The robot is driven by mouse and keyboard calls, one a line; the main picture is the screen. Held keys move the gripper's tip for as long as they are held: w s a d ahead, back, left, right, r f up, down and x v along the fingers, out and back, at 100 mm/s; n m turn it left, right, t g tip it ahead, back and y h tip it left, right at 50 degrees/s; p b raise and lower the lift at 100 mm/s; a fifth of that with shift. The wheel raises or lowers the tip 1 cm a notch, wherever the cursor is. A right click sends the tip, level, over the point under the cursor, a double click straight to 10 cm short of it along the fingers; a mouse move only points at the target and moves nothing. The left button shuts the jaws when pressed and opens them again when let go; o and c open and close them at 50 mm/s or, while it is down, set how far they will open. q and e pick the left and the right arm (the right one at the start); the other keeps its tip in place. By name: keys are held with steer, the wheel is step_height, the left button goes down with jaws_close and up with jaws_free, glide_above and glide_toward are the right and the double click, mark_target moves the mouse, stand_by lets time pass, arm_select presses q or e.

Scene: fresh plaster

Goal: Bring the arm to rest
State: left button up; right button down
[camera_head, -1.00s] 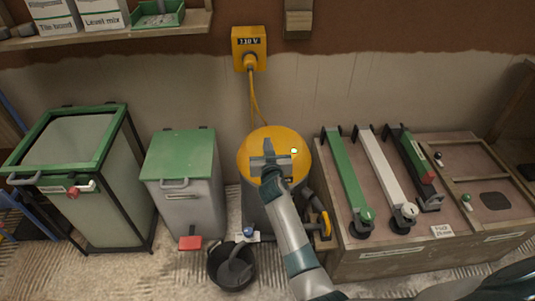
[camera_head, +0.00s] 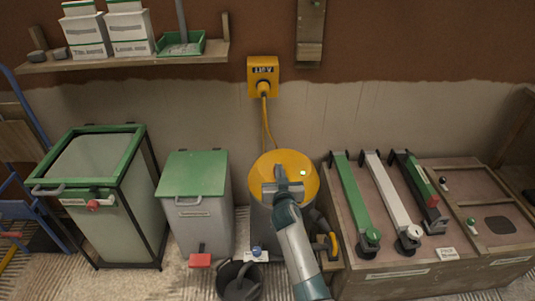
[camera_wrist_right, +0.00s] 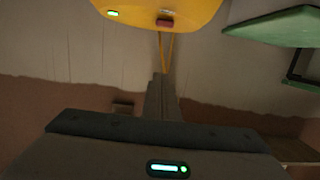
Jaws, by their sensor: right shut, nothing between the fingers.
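My right gripper (camera_head: 282,177) is in front of the yellow lid of a round machine (camera_head: 298,163) in the head view. It is shut and empty. In the right wrist view the closed fingers (camera_wrist_right: 162,90) point at the wall, with part of the yellow lid (camera_wrist_right: 160,10) at the top edge. I cannot tell from the head view whether the gripper touches the lid. My left gripper is not in view.
A yellow wall socket (camera_head: 263,75) feeds a cable to the machine. Left stand a green-lidded bin (camera_head: 195,205) and a green-rimmed container (camera_head: 105,200). A black bucket (camera_head: 238,284) is on the floor. A shelf (camera_head: 130,60) hangs above.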

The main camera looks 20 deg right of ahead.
steer(key=s+a+f+n+g+y+p, duration=0.2)
steer(key=s+f+g+p, duration=0.1)
steer(key=s+f, duration=0.75)
steer(key=s+a+f+n+g+y+p, duration=0.1)
steer(key=s+a+f+g+p, duration=0.2)
steer(key=s+f, duration=0.75)
arm_select(q)
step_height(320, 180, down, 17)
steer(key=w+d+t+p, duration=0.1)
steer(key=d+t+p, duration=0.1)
steer(key=p, duration=0.3)
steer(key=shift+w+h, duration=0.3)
arm_select(e)
steer(key=s+a+f+g, duration=0.1)
steer(key=s+f, duration=0.2)
steer(key=s, duration=0.6)
steer(key=s+a+f+n+g+y, duration=0.1)
steer(key=s+f, duration=0.3)
steer(key=s, duration=0.6)
steer(key=s+a+f+n+g+y, duration=0.1)
steer(key=s+f, duration=0.3)
steer(key=s, duration=0.6)
steer(key=shift+f+g, duration=0.2)
steer(key=shift+g, duration=0.4)
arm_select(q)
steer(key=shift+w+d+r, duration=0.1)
